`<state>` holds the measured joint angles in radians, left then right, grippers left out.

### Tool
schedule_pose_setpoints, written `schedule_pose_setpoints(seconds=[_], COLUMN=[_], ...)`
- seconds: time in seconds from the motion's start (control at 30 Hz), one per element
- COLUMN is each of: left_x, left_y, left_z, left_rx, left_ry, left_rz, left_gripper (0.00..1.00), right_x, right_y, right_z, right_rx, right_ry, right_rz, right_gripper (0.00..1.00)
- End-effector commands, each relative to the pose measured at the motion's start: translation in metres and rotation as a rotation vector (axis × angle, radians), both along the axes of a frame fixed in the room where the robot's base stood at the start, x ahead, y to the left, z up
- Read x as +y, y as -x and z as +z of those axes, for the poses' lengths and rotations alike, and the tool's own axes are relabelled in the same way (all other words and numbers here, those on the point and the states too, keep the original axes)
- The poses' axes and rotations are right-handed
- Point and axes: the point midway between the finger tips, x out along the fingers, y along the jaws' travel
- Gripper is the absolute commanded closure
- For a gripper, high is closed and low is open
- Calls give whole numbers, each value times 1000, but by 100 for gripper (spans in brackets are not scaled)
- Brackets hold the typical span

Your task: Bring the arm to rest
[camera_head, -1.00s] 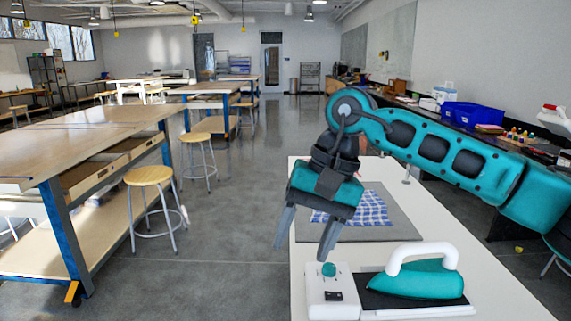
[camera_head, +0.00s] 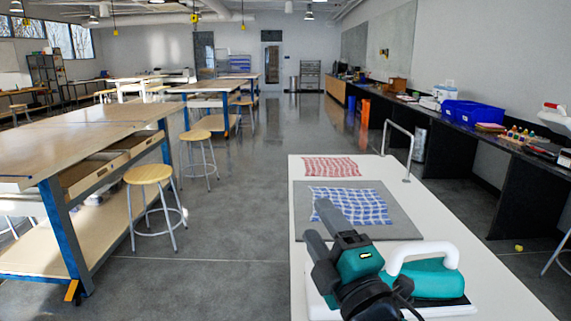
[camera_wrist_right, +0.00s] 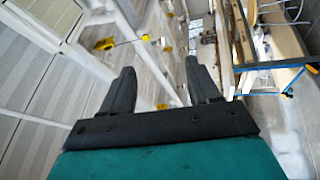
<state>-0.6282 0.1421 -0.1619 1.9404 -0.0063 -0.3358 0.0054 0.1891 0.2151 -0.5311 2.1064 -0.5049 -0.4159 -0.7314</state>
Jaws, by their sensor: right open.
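My right gripper (camera_head: 322,226) is low in the head view, in front of the white table's near part. Its two dark fingers point up and to the left, apart and empty. In the right wrist view the gripper (camera_wrist_right: 160,88) shows its fingers spread, with nothing between them and the ceiling and room beyond. The gripper covers part of a teal iron (camera_head: 438,279) with a white handle, which sits on its stand on the white table (camera_head: 490,275). My left gripper does not show.
A blue checked cloth (camera_head: 350,206) lies on a grey mat (camera_head: 400,224); a red checked cloth (camera_head: 331,167) lies behind it. A metal rail (camera_head: 398,131) stands at the table's far right. Wooden stools (camera_head: 149,175) and a workbench (camera_head: 90,140) are left. The floor between is clear.

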Motion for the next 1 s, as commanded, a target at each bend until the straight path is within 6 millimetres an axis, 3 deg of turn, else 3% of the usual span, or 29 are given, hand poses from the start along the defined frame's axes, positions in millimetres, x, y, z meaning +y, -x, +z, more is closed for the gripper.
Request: schedule_pose_setpoints(seconds=[0.03, 0.13, 0.2, 0.3, 0.4, 0.6, 0.83, 1.0], left_x=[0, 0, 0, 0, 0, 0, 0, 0], left_y=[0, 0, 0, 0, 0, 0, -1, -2], left_z=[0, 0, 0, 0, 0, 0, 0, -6], left_rx=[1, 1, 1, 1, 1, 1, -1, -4], left_ry=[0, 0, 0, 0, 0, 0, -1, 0], left_rz=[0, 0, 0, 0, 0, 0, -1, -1], left_gripper=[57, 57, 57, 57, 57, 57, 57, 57], right_x=[-22, -61, -84, -107, -122, -140, -152, -146], right_y=[4, 23, 47, 87, 125, 192, 264, 240], right_z=[-33, -95, -137, -185, -217, -254, -274, -298], right_rx=[170, 488, 691, 933, 1109, 1357, 1570, 1500], right_ry=[-111, -324, -462, -621, -735, -885, -999, -1023], right_rz=[-54, -173, -267, -398, -512, -708, -924, -842], right_gripper=[39, 39, 39, 39, 39, 39, 39, 39])
